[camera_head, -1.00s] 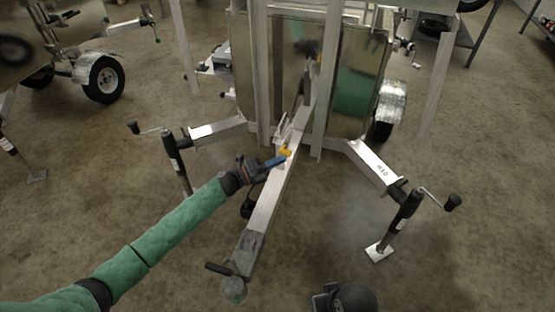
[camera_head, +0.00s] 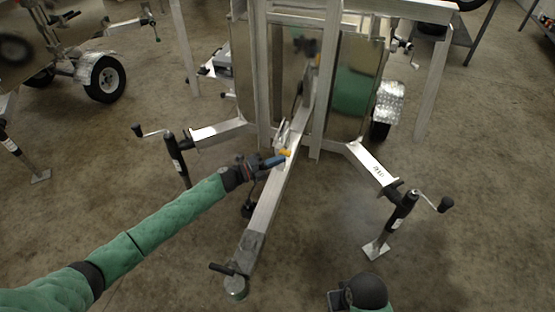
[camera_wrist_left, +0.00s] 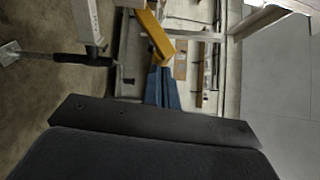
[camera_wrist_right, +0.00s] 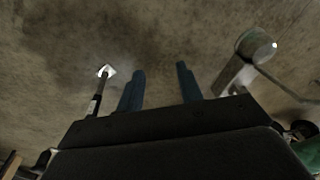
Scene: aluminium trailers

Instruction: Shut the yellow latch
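The yellow latch (camera_head: 286,153) sits on the trailer's aluminium drawbar (camera_head: 268,205), near the upright frame. My left gripper (camera_head: 277,161) reaches in from the left, with its blue fingertips right beside the latch. In the left wrist view the latch (camera_wrist_left: 153,35) is a slanted yellow bar whose lower end meets the blue fingertips (camera_wrist_left: 160,70). Those fingers are together; I see no clear sign that the latch is pinched between them. My right gripper is low in the head view, its fingers hidden there. In the right wrist view it (camera_wrist_right: 160,75) is open and empty above the floor.
Crank-handled support legs stand left (camera_head: 176,158) and right (camera_head: 398,222) of the drawbar. The drawbar's front end has a coupling (camera_head: 234,286). Another trailer's wheel (camera_head: 104,79) is at the upper left. The floor beside the drawbar is mostly clear.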

